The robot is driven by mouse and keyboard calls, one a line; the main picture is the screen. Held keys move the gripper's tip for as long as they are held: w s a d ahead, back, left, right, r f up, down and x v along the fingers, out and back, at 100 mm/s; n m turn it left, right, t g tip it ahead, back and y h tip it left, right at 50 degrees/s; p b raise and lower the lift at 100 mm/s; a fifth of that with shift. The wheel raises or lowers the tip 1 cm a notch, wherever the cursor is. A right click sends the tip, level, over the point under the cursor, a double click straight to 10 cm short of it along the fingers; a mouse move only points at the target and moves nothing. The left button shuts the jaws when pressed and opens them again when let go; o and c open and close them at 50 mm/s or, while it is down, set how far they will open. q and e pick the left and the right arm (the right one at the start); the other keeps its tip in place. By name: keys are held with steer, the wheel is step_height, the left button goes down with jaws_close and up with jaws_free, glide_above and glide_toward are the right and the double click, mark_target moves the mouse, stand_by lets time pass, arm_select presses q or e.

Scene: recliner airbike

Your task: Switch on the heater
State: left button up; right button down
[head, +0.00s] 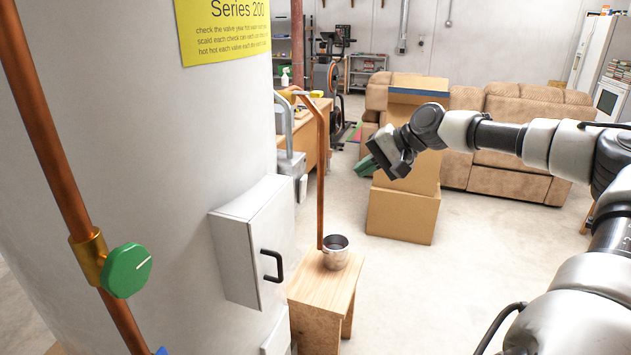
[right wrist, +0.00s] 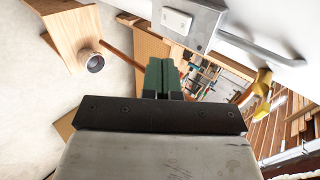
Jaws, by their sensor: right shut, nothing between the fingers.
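The heater is a large white cylindrical tank (head: 150,130) filling the left of the head view, with a yellow "Series 200" label (head: 225,30). A white box (head: 245,245) with a black handle (head: 272,266) is fixed to its side, its cover closed. A green knob (head: 127,270) sits on a copper pipe at the left. My right gripper (head: 366,166) has green fingers and hangs in the air right of the tank, apart from it. In the right wrist view its fingers (right wrist: 162,76) are together and empty. That view also shows a grey box with a white switch (right wrist: 176,20). My left gripper is not in view.
A wooden stool (head: 322,284) holding a metal cup (head: 336,250) stands beside the tank, near an upright copper pipe (head: 320,180). Cardboard boxes (head: 402,212) stand behind my right gripper, before a brown recliner sofa (head: 465,175). The floor at centre right is clear.

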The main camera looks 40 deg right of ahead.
steer(key=p, duration=0.9)
glide_toward(304, 188)
steer(key=x, duration=0.5)
steer(key=shift+w+f, duration=0.15)
steer(key=shift+f, duration=0.2)
steer(key=shift+w+a+f, duration=0.1)
steer(key=shift+w+a, duration=0.1)
steer(key=shift+w, duration=0.15)
